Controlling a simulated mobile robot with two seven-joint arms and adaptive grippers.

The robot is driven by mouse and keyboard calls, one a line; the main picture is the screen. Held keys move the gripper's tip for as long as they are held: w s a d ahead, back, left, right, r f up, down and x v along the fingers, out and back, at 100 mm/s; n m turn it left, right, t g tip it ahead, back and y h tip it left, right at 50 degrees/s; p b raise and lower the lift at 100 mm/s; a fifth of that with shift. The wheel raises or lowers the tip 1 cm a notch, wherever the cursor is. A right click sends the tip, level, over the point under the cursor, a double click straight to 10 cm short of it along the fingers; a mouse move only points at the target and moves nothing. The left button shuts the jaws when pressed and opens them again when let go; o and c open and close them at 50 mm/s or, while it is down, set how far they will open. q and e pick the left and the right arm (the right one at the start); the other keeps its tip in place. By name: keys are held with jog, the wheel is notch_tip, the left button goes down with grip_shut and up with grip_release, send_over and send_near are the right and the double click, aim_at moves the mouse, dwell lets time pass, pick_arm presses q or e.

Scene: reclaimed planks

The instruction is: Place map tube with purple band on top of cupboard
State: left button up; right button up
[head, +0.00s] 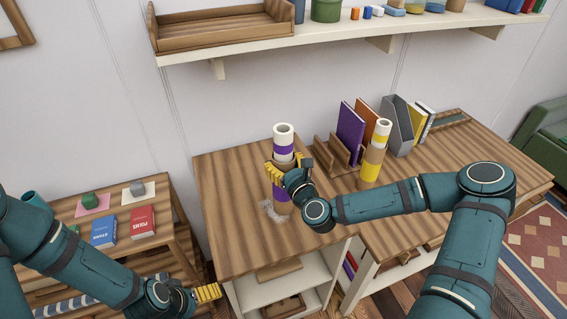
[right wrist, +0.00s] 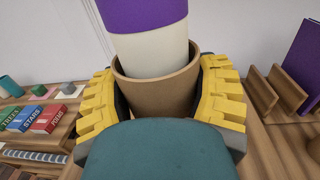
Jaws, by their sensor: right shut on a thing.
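The map tube with the purple band (head: 283,152) is upright, white and purple above with a brown section below, over the wooden top of the cupboard (head: 225,190). My right gripper (head: 286,172) is shut on it, with yellow fingers on both sides. In the right wrist view the purple band (right wrist: 145,12) and cream part rise from a brown collar (right wrist: 155,92) between the fingers. I cannot tell whether its base touches the top. My left gripper (head: 207,293) is low at the left, away from the tube; its opening is unclear.
A tube with yellow bands (head: 373,160) stands to the right, near a wooden rack (head: 335,152) with books and a grey file holder (head: 398,125). A wall shelf (head: 340,38) hangs above. A low table (head: 165,218) with books is at left. The cupboard top's left part is clear.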

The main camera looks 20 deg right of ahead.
jog(key=shift+f, duration=0.15)
jog(key=o, duration=1.4)
jog(key=shift+c, duration=0.2)
